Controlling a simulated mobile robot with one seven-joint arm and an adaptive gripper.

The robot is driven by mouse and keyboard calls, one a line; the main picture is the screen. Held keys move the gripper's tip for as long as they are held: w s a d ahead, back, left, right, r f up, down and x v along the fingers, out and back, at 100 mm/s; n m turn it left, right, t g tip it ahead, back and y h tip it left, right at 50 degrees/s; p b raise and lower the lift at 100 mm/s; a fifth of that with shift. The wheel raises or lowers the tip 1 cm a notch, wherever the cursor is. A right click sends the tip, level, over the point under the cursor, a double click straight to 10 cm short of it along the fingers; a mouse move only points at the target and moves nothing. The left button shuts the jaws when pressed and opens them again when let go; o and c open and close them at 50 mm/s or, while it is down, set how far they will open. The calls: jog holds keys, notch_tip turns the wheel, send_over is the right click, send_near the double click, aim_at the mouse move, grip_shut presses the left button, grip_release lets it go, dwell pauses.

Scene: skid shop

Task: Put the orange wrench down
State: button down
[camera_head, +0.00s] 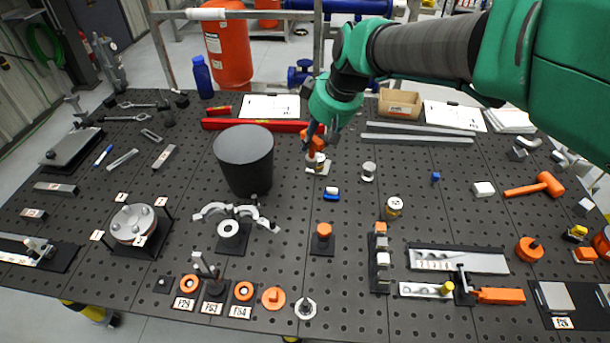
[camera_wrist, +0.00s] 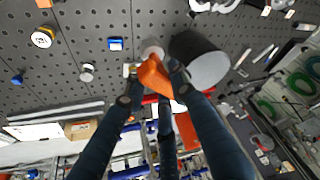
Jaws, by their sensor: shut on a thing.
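The orange wrench (camera_head: 311,141) is in my gripper (camera_head: 315,134), low over the back middle of the dark perforated table (camera_head: 290,200). I cannot tell whether the wrench touches that piece.
A dark grey bucket-like cylinder (camera_head: 244,162) stands close to the left of my gripper. A red level (camera_head: 255,125) lies behind, and a small blue-and-white block (camera_head: 331,194) in front. A cardboard box (camera_head: 399,103) stands behind right.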

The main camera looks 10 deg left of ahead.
notch_tip(320, 180, down, 26)
jog(key=d, duration=0.1)
jog(key=shift+w+d+f, duration=0.15)
jog(key=shift+w+f, duration=0.05)
jog(key=shift+w, duration=0.15)
jog(key=w+a, duration=0.2)
jog(key=w, duration=0.5)
jog(key=w+a+f, duration=0.1)
jog(key=w+a, duration=0.2)
jog(key=w, duration=0.4)
jog(key=shift+a+f, duration=0.15)
jog(key=shift+a, duration=0.15)
jog(key=shift+w, duration=0.15)
jog(key=shift+d+x, duration=0.2)
jog(key=shift+x, duration=0.7)
jog(key=shift+d+x, duration=0.15)
jog(key=shift+x, duration=0.75)
jog(key=shift+f, duration=0.35)
